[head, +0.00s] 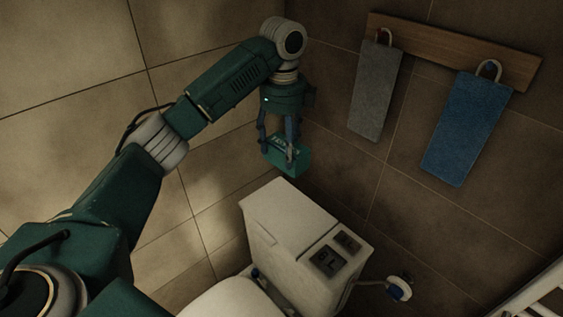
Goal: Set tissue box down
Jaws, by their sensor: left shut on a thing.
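The tissue box (292,160) is a small teal box with light lettering. My left gripper (287,148) is shut on it, with its fingers pointing down over the box. The box appears above and behind the white toilet tank (285,216) in the picture, near the wall corner. I cannot tell how high it is above the tank top. My right gripper is not in view.
Two dark panels (328,260) lie on the right part of the tank. A grey towel (376,92) and a blue towel (466,128) hang from a wooden rack (455,52). The toilet lid (232,300) is at the bottom. White rails (535,293) stand at the lower right.

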